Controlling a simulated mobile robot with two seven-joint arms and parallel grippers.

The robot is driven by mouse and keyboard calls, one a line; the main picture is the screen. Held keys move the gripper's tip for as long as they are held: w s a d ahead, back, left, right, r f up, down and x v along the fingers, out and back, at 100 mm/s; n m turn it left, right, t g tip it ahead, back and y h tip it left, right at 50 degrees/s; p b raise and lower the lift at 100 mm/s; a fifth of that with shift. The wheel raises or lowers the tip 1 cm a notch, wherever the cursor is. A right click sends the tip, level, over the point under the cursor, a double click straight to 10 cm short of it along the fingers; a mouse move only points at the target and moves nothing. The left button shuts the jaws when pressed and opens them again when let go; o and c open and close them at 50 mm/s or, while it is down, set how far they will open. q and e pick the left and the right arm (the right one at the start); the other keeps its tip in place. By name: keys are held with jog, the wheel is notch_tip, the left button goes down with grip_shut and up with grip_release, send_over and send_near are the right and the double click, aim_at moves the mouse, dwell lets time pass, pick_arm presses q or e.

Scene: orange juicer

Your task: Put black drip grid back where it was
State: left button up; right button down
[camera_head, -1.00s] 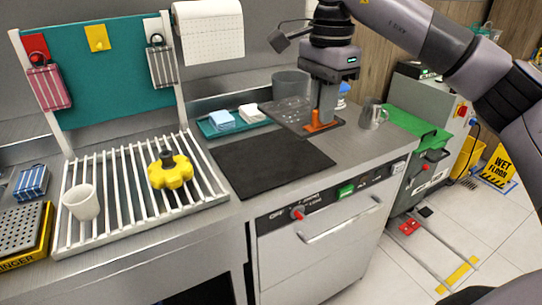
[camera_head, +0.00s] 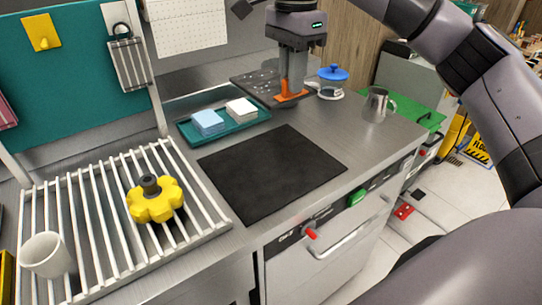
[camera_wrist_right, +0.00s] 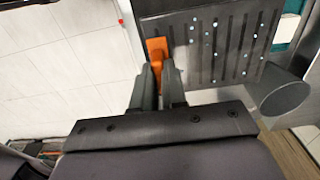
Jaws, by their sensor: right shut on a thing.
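The black drip grid (camera_head: 262,86) is a dark, flat, slotted plate with light droplets and an orange tab (camera_head: 290,96). My right gripper (camera_head: 292,82) points down and is shut on the orange tab at the grid's near right edge. In the right wrist view the grid (camera_wrist_right: 225,45) extends away from my gripper (camera_wrist_right: 160,88), whose fingers pinch the orange tab (camera_wrist_right: 157,48). The grid looks roughly level at the back of the counter; I cannot tell whether it touches the surface. My left gripper is out of view.
A black mat (camera_head: 270,172) lies bare on the counter. Nearby are a teal tray (camera_head: 236,131) with sponges, a metal pitcher (camera_head: 376,104) and a blue-lidded container (camera_head: 333,75). A white rack (camera_head: 105,230) holds a yellow knob (camera_head: 155,196) and a white cup (camera_head: 46,255).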

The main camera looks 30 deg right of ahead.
jog(key=shift+s+f+b, duration=0.1)
jog(key=shift+f+b, duration=1)
jog(key=shift+f, duration=8.6)
jog(key=shift+f, duration=0.15)
jog(key=c, duration=1.2)
grip_release()
